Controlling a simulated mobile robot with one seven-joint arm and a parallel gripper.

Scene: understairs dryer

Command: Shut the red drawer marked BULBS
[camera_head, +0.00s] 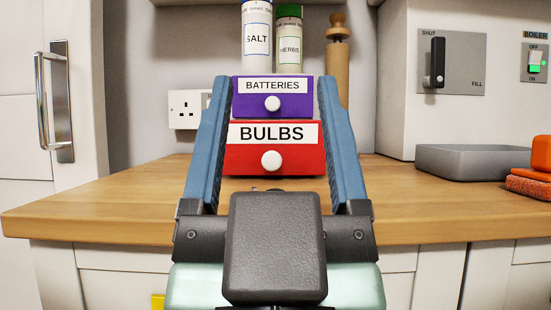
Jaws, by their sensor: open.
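The red drawer marked BULBS (240,165) has a white round knob and sits on the wooden worktop, below the purple drawer marked BATTERIES (244,107). The red front looks wider and nearer to me than the purple one, so it appears to stand out somewhat. My gripper (272,88) is open, with one blue finger at each side of the drawers in the picture. Nothing shows between the fingers in their grip. I cannot tell how far the fingertips are from the drawers. The drawer's inside is hidden.
A salt jar (257,35) and a herbs jar (288,45) stand above the drawers. A wooden pepper mill (338,65) is behind to the right. A grey tray (470,160) and orange items (530,184) lie at right. The worktop's left (110,215) is clear.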

